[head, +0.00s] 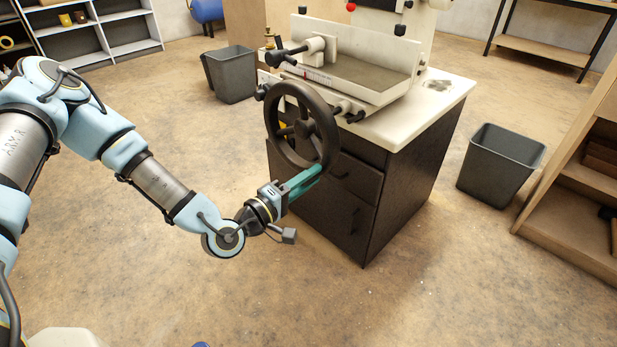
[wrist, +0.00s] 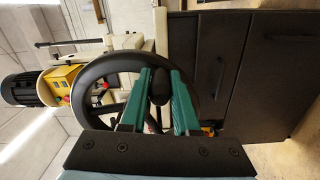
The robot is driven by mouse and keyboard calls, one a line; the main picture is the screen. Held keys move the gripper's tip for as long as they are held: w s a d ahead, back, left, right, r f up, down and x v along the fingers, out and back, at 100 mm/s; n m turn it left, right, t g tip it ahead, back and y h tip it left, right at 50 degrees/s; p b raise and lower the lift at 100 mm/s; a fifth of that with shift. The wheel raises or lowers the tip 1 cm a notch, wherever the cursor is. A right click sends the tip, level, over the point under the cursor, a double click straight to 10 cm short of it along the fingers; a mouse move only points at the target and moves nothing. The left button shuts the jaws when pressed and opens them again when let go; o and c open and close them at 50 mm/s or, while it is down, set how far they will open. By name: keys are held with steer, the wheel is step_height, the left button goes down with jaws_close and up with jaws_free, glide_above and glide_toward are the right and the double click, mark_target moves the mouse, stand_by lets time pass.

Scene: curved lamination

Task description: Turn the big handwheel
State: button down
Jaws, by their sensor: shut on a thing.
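The big handwheel (head: 303,128) is a dark ring with spokes and a hub, mounted on the front of the white machine (head: 358,82). My gripper (head: 314,172) has teal fingers and reaches in from the lower left, shut on the lower right part of the wheel's rim. In the wrist view the handwheel (wrist: 84,82) fills the middle, and my gripper (wrist: 163,78) has its two fingers on either side of the rim. The exact contact between fingers and rim is partly hidden.
A dark cabinet (head: 352,205) stands under the machine, close beside my gripper. Grey bins stand behind on the left (head: 231,75) and at right (head: 500,165). A wooden shelf (head: 580,160) is at the right edge. The floor in front is clear.

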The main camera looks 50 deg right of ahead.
steer(key=shift+s, duration=0.1)
steer(key=c, duration=0.7)
jaws_free()
steer(key=shift+o, duration=0.2)
steer(key=shift+a, duration=0.1)
steer(key=a, duration=1)
steer(key=shift+w+a, duration=0.3)
steer(key=shift+w, duration=0.05)
steer(key=shift+f, duration=0.15)
